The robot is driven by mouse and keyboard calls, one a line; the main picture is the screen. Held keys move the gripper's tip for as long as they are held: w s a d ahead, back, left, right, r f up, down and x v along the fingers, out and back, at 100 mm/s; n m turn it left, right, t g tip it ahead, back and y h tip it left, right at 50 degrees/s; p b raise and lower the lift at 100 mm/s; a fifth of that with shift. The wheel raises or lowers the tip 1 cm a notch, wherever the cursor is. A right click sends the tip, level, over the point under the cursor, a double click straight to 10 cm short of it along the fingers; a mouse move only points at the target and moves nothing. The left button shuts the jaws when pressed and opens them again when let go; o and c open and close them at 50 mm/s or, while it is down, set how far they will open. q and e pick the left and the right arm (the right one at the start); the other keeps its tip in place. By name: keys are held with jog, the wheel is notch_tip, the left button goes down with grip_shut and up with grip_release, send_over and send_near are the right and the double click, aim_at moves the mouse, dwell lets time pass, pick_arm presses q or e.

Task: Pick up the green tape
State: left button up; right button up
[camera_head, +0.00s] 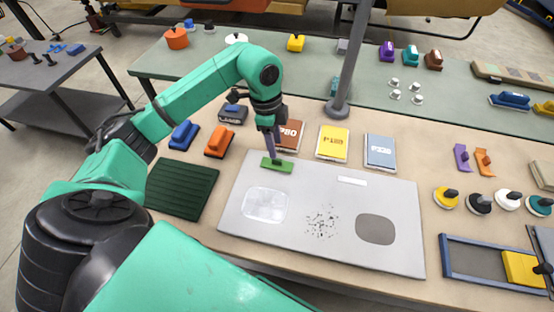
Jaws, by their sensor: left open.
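The green tape (283,167) is a small flat green strip at the upper left edge of a light grey board (330,185). My left gripper (271,154) points down right above the green tape, and its fingers hide part of the tape's top. It is open. Whether the fingers touch the tape, I cannot tell. My right gripper does not show.
A dark green ribbed mat (181,190) lies left of the board. Blue (183,134) and orange (219,141) handled blocks stand behind it. Brown, yellow (333,142) and blue-grey (380,151) packets line the board's back edge. A grey pole (352,60) rises behind them.

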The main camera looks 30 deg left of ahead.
aim_at(277, 159)
pick_arm(q)
jog(key=f, duration=0.1)
jog(key=f+p, duration=0.1)
jog(key=f, duration=0.1)
jog(key=f+p, duration=0.1)
jog(key=shift+s+d+f, duration=0.15)
jog(key=shift+s+d, duration=0.15)
jog(key=shift+d, duration=0.05)
jog(key=shift+f, duration=0.35)
jog(key=shift+w, duration=0.1)
grip_shut()
jog(key=shift+r, duration=0.1)
